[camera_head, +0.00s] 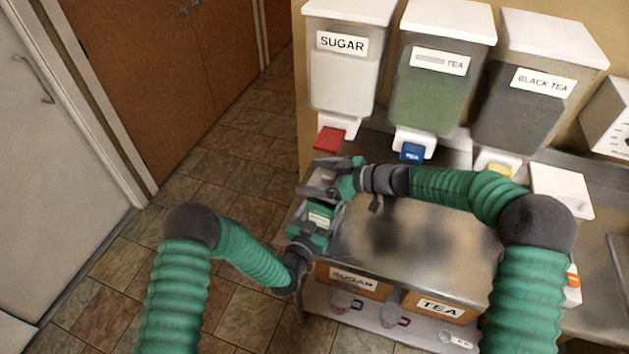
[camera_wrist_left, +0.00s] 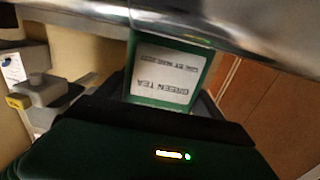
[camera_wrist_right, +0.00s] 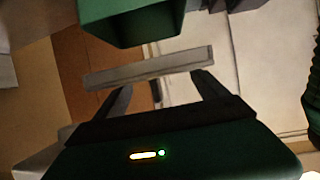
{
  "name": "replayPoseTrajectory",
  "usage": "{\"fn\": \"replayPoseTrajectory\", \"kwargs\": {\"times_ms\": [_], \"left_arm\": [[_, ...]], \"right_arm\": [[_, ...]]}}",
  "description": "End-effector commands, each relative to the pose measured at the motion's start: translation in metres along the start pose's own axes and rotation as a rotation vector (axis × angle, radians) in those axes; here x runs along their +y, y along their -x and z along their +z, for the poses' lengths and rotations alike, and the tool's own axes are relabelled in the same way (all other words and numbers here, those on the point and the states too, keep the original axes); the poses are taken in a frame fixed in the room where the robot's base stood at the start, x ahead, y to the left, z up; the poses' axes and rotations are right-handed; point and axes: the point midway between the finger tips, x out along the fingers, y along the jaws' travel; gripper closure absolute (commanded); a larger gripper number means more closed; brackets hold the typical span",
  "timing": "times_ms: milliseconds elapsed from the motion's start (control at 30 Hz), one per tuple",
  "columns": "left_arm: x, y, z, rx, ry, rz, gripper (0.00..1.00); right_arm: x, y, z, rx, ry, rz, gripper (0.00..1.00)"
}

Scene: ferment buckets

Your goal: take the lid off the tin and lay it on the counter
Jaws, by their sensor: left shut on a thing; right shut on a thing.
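The green tin (camera_head: 320,214) is at the left end of the steel counter. Its white label reads GREEN TEA, upside down, in the left wrist view (camera_wrist_left: 165,80). My left gripper (camera_head: 308,235) is shut on the tin's body. My right gripper (camera_head: 335,180) is above the tin, shut on the thin grey lid (camera_wrist_right: 150,68), which lies across its fingertips in the right wrist view. There the lid is apart from the tin (camera_wrist_right: 130,22), whose dark open mouth shows. In the head view the grippers partly hide the tin and lid.
The steel counter (camera_head: 420,245) is mostly clear to the right of the tin. Sugar (camera_head: 345,75), tea (camera_head: 440,90) and black tea (camera_head: 535,95) dispensers stand behind it. Labelled bins and scoops are below.

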Motion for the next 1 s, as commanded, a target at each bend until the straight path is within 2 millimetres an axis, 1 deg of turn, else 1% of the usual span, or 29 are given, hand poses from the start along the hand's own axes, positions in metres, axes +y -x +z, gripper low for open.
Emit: {"fn": "replayPoseTrajectory", "kwargs": {"times_ms": [33,100,333,367,500,533,733,800,867,967,1000], "left_arm": [[0.001,0.001,0.002,-0.005,0.001,0.002,0.96],[0.001,0.001,0.002,-0.005,0.001,0.002,0.96],[0.001,0.001,0.002,-0.004,0.001,0.002,0.96],[0.001,0.0,0.002,-0.004,0.001,0.002,0.2],[0.001,0.0,0.001,-0.003,0.001,0.002,0.02],[0.001,0.0,0.001,-0.003,0.001,0.002,0.0],[0.001,0.001,0.001,-0.001,0.001,0.001,0.0],[0.001,0.004,0.001,-0.002,0.0,0.001,0.0],[0.001,0.011,0.002,-0.003,0.0,0.002,0.0],[0.0,0.031,0.003,-0.006,0.002,0.001,0.0],[0.001,0.042,0.004,-0.006,0.002,0.002,0.0]], "right_arm": [[0.001,0.004,-0.007,0.001,0.002,0.002,0.66],[0.001,0.006,-0.013,-0.001,0.002,0.002,0.66],[0.001,0.007,-0.016,-0.001,-0.001,0.001,0.66],[0.001,0.007,-0.016,-0.001,-0.001,0.001,0.66],[0.0,0.007,-0.016,-0.001,-0.001,0.001,0.66],[0.0,0.007,-0.016,-0.001,-0.001,0.001,0.66],[0.0,0.007,-0.016,-0.001,-0.001,0.001,0.66],[0.0,0.007,-0.016,-0.001,-0.001,0.001,0.66],[0.0,0.006,-0.015,-0.001,-0.001,0.001,0.66],[0.0,0.005,-0.012,-0.001,-0.001,0.001,0.66],[0.0,0.005,-0.01,-0.001,-0.001,0.001,0.66]]}}
